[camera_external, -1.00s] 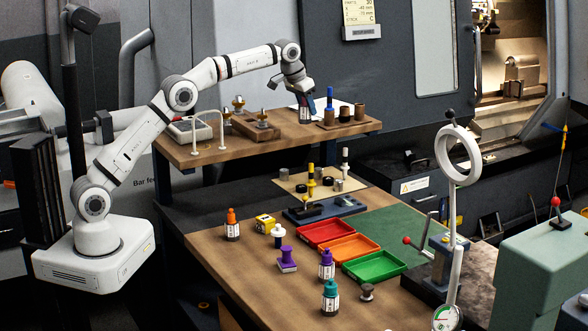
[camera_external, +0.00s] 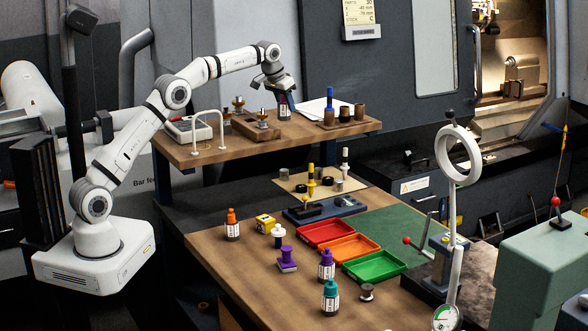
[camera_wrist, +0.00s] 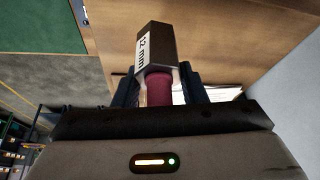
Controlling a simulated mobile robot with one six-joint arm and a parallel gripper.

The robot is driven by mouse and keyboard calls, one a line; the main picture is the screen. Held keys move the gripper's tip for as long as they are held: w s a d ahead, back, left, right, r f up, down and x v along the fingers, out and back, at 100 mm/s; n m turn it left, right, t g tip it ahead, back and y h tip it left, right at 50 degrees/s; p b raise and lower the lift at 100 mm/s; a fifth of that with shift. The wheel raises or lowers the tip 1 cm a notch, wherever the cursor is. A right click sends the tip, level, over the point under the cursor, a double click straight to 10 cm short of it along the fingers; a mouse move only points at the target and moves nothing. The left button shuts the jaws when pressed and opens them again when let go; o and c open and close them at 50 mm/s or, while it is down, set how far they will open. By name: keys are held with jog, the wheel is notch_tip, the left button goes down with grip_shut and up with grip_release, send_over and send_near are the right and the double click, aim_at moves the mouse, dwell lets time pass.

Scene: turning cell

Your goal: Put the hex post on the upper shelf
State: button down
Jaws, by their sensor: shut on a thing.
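The hex post (camera_external: 285,112) is dark with a white label. In the wrist view the hex post (camera_wrist: 157,48) shows a black hexagonal body marked "12 mm" and a maroon round part between the fingers. My gripper (camera_external: 281,93) is shut on it; the fingers (camera_wrist: 158,86) stand on both sides of the maroon part. The post is upright over the wooden upper shelf (camera_external: 262,145), towards its back middle. I cannot tell whether its foot touches the shelf.
A brown block with brass knobs (camera_external: 256,128) stands just left of the post. A brown holder with a blue-topped piece (camera_external: 329,105) and white paper (camera_external: 310,108) lie to the right.

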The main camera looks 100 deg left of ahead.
aim_at(285, 111)
jog(key=shift+f, duration=1.8)
jog(key=shift+f, duration=0.15)
jog(key=c, duration=0.9)
grip_release()
jog(key=shift+s+d+r, duration=0.1)
jog(key=shift+r, duration=0.35)
jog(key=v, duration=1.1)
jog(key=shift+r+b, duration=0.15)
jog(key=shift+b, duration=0.2)
